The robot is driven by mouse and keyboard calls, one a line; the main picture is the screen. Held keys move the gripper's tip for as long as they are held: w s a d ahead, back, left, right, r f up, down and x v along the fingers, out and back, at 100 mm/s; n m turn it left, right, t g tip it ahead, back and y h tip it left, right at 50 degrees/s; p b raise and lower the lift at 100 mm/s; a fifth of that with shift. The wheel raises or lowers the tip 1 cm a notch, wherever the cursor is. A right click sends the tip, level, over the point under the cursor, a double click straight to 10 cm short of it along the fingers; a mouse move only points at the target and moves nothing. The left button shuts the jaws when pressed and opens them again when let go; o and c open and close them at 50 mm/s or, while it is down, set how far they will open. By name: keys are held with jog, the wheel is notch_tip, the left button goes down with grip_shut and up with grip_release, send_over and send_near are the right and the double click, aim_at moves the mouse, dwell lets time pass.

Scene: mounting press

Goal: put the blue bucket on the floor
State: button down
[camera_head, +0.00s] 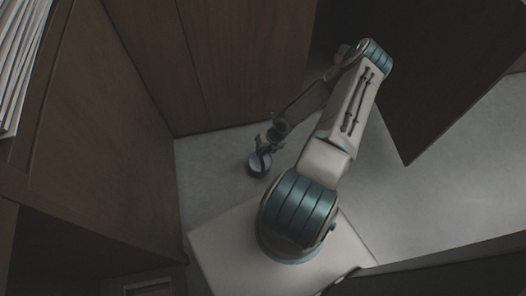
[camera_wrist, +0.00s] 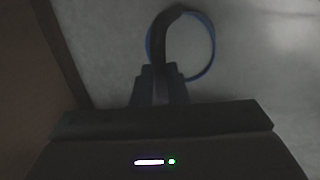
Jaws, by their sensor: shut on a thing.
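The bucket (camera_head: 257,170) shows in the head view as a small round thing with a pale inside and a dark bluish rim, right below my gripper (camera_head: 265,148). In the wrist view my gripper (camera_wrist: 160,88) is shut at the bucket's edge. The bucket's thin blue rim (camera_wrist: 214,55) forms a ring just beyond the fingertips, with a dark curved piece on its left side. I cannot tell whether the bucket touches the floor.
Pale grey floor (camera_head: 215,165) lies around the bucket, with free room to the right (camera_head: 425,200). Brown wooden cabinets (camera_head: 100,130) stand at the left and back. A dark brown panel (camera_head: 435,70) juts out at the upper right. White sheets or books (camera_head: 18,55) stand at the upper left.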

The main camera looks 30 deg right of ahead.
jog(key=shift+f, duration=0.15)
jog(key=c, duration=1.4)
grip_release()
jog(key=shift+c, duration=0.2)
